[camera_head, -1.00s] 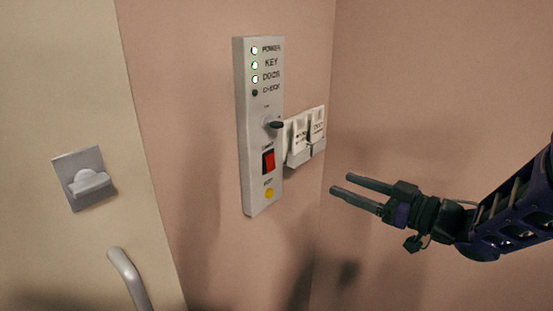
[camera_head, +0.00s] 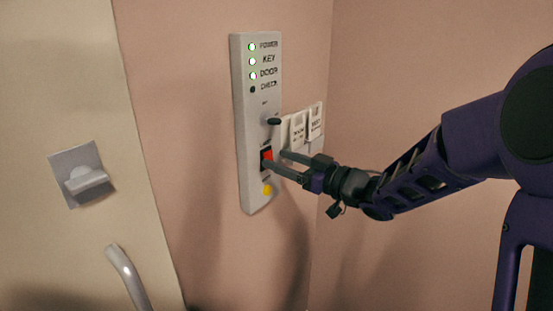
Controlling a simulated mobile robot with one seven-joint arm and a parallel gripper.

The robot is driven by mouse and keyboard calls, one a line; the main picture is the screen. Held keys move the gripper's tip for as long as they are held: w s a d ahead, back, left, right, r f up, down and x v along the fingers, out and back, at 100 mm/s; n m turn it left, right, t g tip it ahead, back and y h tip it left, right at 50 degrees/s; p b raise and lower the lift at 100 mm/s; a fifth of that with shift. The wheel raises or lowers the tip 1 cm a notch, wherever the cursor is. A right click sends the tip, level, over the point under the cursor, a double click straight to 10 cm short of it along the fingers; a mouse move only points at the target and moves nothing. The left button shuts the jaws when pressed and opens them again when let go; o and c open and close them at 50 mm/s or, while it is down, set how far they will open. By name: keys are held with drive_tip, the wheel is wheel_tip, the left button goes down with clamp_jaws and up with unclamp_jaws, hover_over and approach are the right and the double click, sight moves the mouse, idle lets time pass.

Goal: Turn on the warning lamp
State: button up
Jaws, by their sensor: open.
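A tall grey control panel (camera_head: 243,120) is mounted on the pink wall. Its POWER, KEY and DOOR lights glow green, and the CHECK light (camera_head: 253,90) is dark. A black key or knob (camera_head: 274,122) sticks out at mid-panel. Below it is a red rocker switch (camera_head: 267,155), partly hidden by a fingertip, and a yellow round button (camera_head: 267,189). My gripper (camera_head: 274,159) is open and empty, with one finger over the switch's lower part and the other to its right. I cannot tell whether it touches the switch. No separate warning lamp is recognisable.
A cream door at left has a grey latch (camera_head: 82,178) and a curved handle (camera_head: 128,277). The wall below the panel is clear.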

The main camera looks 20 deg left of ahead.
drive_tip(key=shift+x, duration=0.85)
drive_tip(key=shift+c, duration=0.3)
clamp_jaws()
